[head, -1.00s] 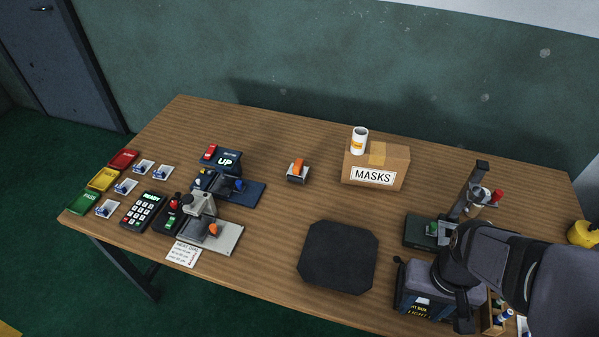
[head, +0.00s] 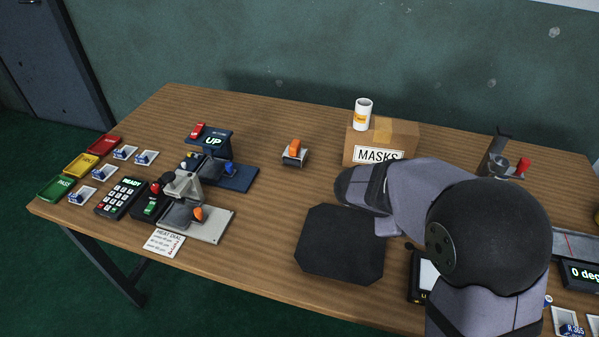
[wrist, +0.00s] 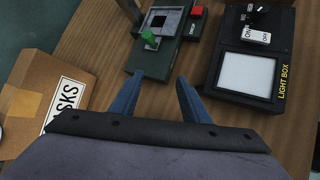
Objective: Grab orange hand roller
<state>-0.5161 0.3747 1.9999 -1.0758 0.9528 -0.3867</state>
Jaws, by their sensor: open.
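The orange hand roller (head: 295,149), a small grey block with an orange handle on top, sits on the wooden table left of the MASKS box in the head view. It does not show in the wrist view. My gripper (wrist: 160,76) shows in the wrist view with two blue fingers apart and nothing between them. It points at the table near a dark green device with a green knob. In the head view my arm hides the fingers; its wrist end is right of the roller and apart from it.
The MASKS box (head: 382,142) carries a white cup (head: 363,114). A black mat (head: 340,245) lies in front. A light box (wrist: 248,75) is at right in the wrist view. A grey press (head: 205,222) and blue device (head: 232,177) stand left. Bare table surrounds the roller.

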